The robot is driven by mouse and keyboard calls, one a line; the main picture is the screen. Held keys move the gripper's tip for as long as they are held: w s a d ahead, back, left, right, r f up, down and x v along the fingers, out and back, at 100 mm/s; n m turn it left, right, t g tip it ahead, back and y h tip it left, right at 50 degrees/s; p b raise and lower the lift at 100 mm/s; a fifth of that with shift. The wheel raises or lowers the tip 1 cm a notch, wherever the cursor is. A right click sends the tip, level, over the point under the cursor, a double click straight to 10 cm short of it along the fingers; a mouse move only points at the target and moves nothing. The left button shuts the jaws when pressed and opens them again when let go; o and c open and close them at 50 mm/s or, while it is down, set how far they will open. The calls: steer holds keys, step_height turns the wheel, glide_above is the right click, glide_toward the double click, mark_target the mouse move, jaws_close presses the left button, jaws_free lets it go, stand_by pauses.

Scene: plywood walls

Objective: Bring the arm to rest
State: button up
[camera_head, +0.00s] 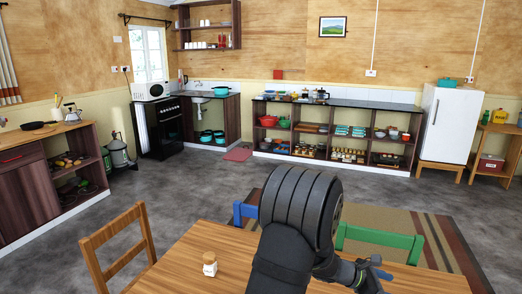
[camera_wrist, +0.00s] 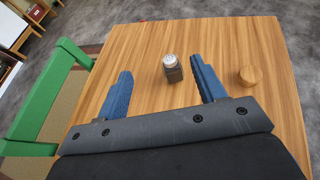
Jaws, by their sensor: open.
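My gripper (camera_wrist: 160,66) is open, its two blue fingers spread wide above the wooden table (camera_wrist: 140,45). In the head view my gripper (camera_head: 372,274) is partly visible at the lower right, beyond my dark arm. In the wrist view a small dark shaker with a silver cap (camera_wrist: 172,68) stands on the table and appears between the fingertips, apart from both. A round wooden lid (camera_wrist: 248,75) shows to the right of the fingers. In the head view a small white jar with a wooden lid (camera_head: 209,264) stands on the table left of my arm. The shaker is not visible there.
A wooden chair (camera_head: 120,245) is at the table's left. A green chair (camera_head: 385,242) and a blue chair (camera_head: 243,212) stand at its far side on a striped rug (camera_head: 440,245). Shelves (camera_head: 340,140) and a white fridge (camera_head: 447,122) line the back wall. Open grey floor lies between.

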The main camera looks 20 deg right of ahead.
steer(key=w+a+m+g, duration=0.1)
steer(key=w+a, duration=1.4)
steer(key=a, duration=0.4)
steer(key=shift+y, duration=0.4)
steer(key=shift+a, duration=0.1)
